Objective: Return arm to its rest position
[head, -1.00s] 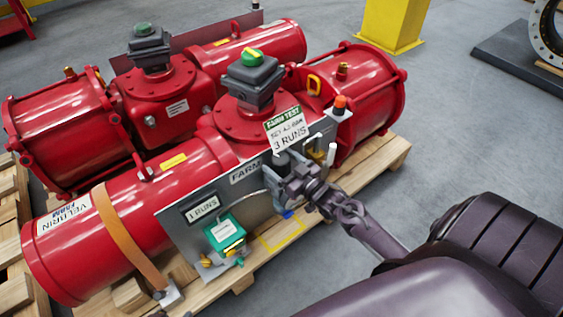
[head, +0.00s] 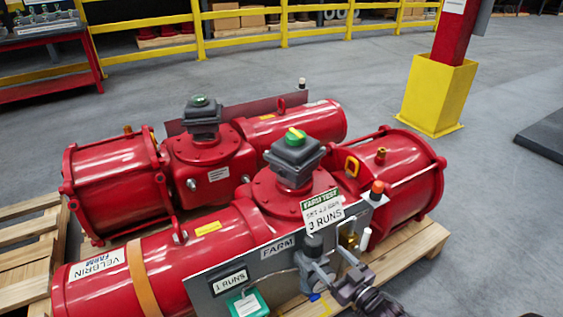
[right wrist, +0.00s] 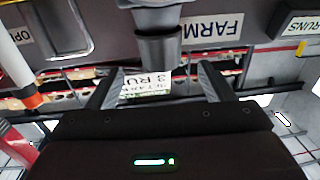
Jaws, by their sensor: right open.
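My right gripper (head: 334,266) is in front of the grey control panel (head: 222,284) on the nearer red valve actuator (head: 190,248). It also shows in the right wrist view (right wrist: 158,85), with its two fingers apart and nothing held between them. A dark grey knob-like part (head: 313,245) stands out from the panel close to the fingertips. In the right wrist view this part (right wrist: 158,48) is ahead of the gap between the fingers; I cannot tell whether they touch it. Most of my right arm is below the head view. My left gripper is not in view.
A second red actuator (head: 208,163) lies behind the first, on wooden pallets (head: 28,262). A "3 RUNS" sign (head: 322,212), an orange-topped button (head: 377,188) and a white handle (head: 365,239) are near my gripper.

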